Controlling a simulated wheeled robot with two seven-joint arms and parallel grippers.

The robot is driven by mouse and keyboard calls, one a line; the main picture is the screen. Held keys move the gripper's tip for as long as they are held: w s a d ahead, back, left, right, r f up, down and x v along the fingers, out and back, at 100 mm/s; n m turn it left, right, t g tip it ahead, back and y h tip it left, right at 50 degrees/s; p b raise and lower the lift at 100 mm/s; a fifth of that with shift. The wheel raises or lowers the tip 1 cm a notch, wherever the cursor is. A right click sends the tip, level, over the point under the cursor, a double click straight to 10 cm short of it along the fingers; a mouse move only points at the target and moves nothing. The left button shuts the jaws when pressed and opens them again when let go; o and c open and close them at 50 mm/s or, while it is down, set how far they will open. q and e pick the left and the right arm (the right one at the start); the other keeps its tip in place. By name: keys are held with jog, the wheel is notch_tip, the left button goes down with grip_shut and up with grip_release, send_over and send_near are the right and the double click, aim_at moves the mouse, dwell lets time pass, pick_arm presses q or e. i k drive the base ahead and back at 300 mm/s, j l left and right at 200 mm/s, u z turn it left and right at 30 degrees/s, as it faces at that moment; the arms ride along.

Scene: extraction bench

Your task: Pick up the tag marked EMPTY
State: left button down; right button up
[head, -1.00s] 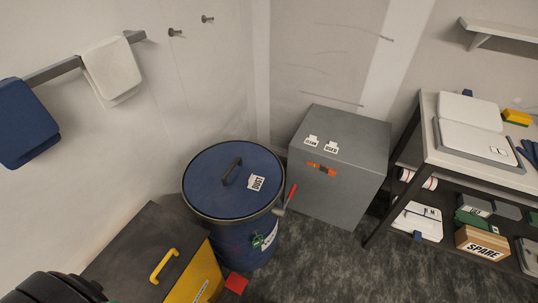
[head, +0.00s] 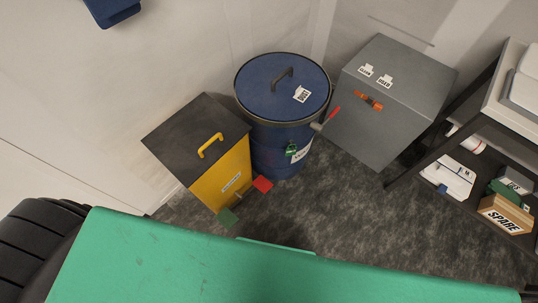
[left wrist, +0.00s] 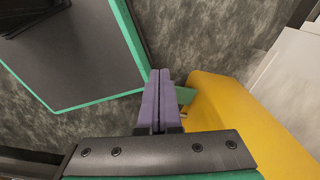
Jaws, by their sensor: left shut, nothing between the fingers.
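I cannot read the word EMPTY on any tag. A white tag (head: 302,94) lies on the blue drum's lid, and two small white tags, one (head: 366,70) left of the other (head: 385,81), are on top of the grey cabinet. Their print is too small to read surely. My left gripper (left wrist: 160,75) shows in the left wrist view with its purple fingers shut and empty. It is beside the yellow bin (left wrist: 240,120), with a green piece (left wrist: 186,95) just behind the fingertips. My left fingers are hidden in the head view, and my right gripper is not in view.
The yellow bin with a dark lid (head: 190,140) stands left of the blue drum (head: 275,135). A red tab (head: 262,184) and a green tab (head: 227,218) stick out at its front. The grey cabinet (head: 385,110) and a shelf bench (head: 480,120) stand right. Dark floor (head: 340,220) is open in front.

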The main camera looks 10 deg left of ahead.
aim_at(288, 152)
jog(key=l+z, duration=0.15)
jog(key=l, duration=0.25)
jog(key=i+l+z, duration=0.15)
jog(key=l, duration=0.25)
jog(key=l+z, duration=0.1)
jog(key=l, duration=0.35)
